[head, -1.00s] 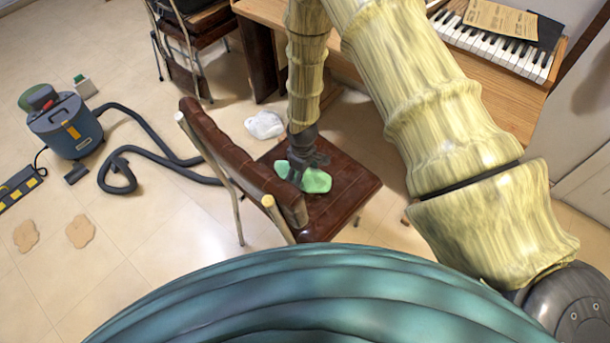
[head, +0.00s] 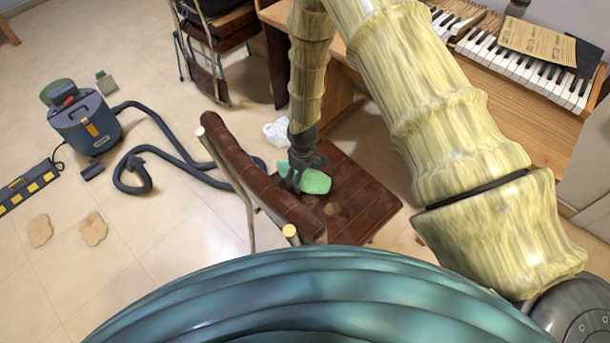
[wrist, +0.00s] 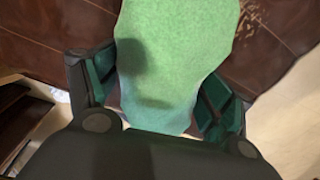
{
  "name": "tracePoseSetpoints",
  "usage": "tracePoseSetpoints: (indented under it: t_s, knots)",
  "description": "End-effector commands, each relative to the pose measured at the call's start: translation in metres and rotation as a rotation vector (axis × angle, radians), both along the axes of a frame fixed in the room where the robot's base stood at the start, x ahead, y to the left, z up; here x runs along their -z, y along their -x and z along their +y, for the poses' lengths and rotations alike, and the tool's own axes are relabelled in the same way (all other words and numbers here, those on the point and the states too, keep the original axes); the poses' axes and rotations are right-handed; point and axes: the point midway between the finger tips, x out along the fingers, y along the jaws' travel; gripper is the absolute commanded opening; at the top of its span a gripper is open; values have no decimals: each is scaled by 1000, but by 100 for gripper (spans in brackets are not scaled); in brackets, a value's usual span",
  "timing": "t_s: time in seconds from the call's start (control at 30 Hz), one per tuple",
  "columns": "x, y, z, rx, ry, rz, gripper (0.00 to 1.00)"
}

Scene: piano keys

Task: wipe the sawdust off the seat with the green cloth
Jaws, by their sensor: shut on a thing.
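The green cloth (head: 314,181) is held by my gripper (head: 303,180) over the brown leather seat (head: 365,190) of the chair. In the wrist view the cloth (wrist: 178,55) spreads between the two fingers of my gripper (wrist: 160,95) and covers part of the seat (wrist: 50,35). I cannot tell how firmly it touches the seat. Pale sawdust specks (wrist: 252,20) lie on the seat beside the cloth in the wrist view. In the head view faint tan patches (head: 333,209) show on the seat in front of the cloth.
The chair's backrest (head: 260,180) stands on the near left side of the seat. A blue vacuum (head: 88,122) with a dark hose (head: 170,150) lies on the floor at left. A white crumpled thing (head: 277,133) is behind the chair. The piano keyboard (head: 500,55) is at the back right.

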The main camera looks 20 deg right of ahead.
Motion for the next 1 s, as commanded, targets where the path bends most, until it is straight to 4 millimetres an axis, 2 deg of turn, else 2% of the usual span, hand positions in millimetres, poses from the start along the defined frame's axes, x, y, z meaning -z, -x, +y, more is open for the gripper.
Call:
tracePoseSetpoints:
  t_s: [0.13, 0.3, 0.8, 1.0]
  knots:
    - [0, -5, 4, 4, -1, -4, 43]
    - [-32, -4, 3, 5, -1, -4, 43]
    - [-75, -3, 1, 8, 0, -4, 43]
    - [-85, -3, 0, 8, 0, -2, 43]
